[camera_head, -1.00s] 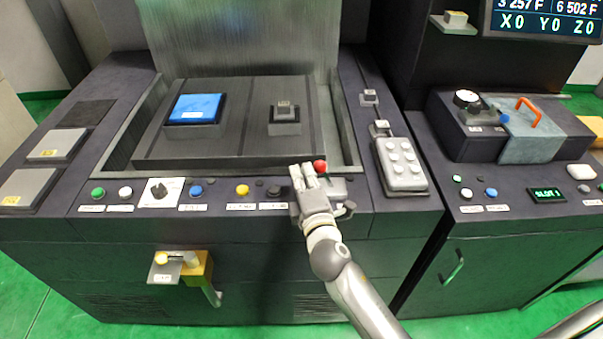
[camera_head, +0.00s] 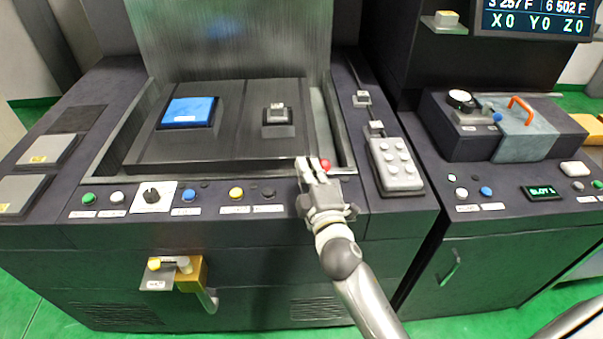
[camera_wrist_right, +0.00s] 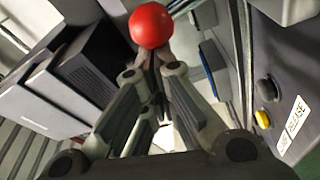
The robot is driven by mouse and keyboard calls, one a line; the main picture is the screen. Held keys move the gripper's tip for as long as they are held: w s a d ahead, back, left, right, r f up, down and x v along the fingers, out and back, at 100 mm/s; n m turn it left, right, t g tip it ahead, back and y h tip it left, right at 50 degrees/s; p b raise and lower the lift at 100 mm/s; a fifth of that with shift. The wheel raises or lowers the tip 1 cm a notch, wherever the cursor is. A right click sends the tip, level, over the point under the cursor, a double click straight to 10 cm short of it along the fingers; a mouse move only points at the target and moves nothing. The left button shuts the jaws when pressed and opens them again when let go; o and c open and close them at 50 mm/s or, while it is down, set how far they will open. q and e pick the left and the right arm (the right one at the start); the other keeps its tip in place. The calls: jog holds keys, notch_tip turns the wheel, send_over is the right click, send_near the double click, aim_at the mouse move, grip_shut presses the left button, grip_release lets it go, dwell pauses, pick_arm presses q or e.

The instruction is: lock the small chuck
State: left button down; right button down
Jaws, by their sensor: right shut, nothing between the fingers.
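The red ball knob (camera_head: 326,164) is at the front right of the machine's work tank, partly behind my right gripper (camera_head: 314,163). In the right wrist view, the red ball (camera_wrist_right: 151,25) is just beyond the fingertips of the right gripper (camera_wrist_right: 158,60). Those fingers are closed together with nothing between them; whether they touch the ball is not clear. The small chuck (camera_head: 277,130) appears to be the small dark block on the tank's worktable, with a grey piece (camera_head: 276,112) on top. The ball's stem is hidden. My left gripper is not in view.
A larger block with a blue top (camera_head: 189,111) stands left on the worktable (camera_head: 232,125). A row of buttons, including a yellow one (camera_head: 236,193), runs along the front panel. A grey keypad (camera_head: 397,166) lies to the right of the gripper. A yellow bracket (camera_head: 190,272) sticks out below.

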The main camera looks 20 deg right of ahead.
aim_at(323, 166)
jog(key=d+m, duration=0.3)
jog(key=shift+s+r+m+t+b, duration=0.3)
jog(key=shift+s+r+m+b, duration=0.1)
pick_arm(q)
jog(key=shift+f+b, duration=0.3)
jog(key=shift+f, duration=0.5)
pick_arm(e)
jog(key=shift+s+d+r+m+h, duration=0.1)
jog(key=shift+s+d+m+h, duration=0.15)
jog(key=shift+d+m, duration=0.45)
jog(key=shift+s+d+r+m+h, duration=0.1)
jog(key=shift+d+m+h, duration=0.25)
jog(key=shift+m, duration=0.55)
jog(key=shift+d, duration=0.15)
